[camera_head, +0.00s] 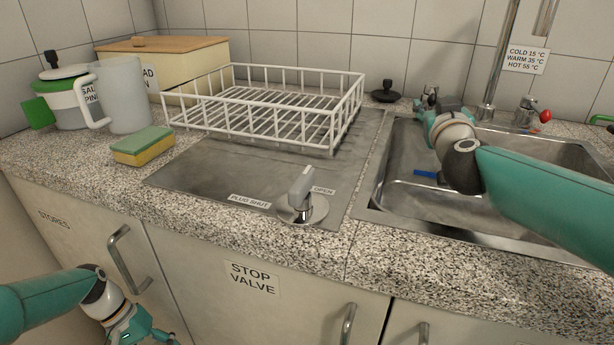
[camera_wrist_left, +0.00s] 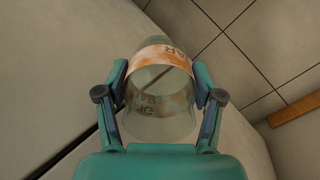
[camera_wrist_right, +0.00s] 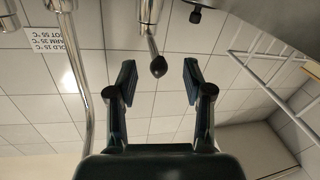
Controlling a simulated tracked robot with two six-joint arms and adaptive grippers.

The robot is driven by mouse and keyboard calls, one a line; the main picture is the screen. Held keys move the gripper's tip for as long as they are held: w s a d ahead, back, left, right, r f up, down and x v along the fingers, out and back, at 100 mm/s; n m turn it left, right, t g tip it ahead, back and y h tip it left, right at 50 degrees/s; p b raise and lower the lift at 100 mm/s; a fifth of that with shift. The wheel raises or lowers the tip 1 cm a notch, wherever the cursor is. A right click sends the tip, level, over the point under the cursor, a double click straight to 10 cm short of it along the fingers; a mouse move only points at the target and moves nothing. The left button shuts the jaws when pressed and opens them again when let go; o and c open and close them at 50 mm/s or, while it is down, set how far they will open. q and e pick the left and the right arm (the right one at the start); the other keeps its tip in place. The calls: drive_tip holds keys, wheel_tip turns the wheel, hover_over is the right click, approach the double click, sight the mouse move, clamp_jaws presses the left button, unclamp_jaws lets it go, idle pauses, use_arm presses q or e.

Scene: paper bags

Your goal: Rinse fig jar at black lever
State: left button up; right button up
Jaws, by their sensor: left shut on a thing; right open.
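A clear glass jar (camera_wrist_left: 160,105) with an orange label, partly readable as "AR", is held between the fingers of my left gripper (camera_wrist_left: 160,98). In the head view my left gripper (camera_head: 143,337) is low in front of the cabinets, and the jar is out of frame. My right gripper (camera_wrist_right: 158,85) is open and empty. A black-tipped lever (camera_wrist_right: 157,66) shows between its fingers, apart from both. In the head view my right gripper (camera_head: 430,103) is at the back left of the sink and mostly hides that lever.
The sink (camera_head: 405,205) has a red-tipped lever (camera_head: 544,116) and a spout pipe (camera_head: 498,60) behind it. A dish rack (camera_head: 260,130), sponge (camera_head: 143,146), white jug (camera_head: 122,95) and black plug (camera_head: 386,93) are on the counter. A stop-valve handle (camera_head: 301,190) stands at the front.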

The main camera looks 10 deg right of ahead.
drive_tip(key=shift+x, duration=1.4)
clamp_jaws()
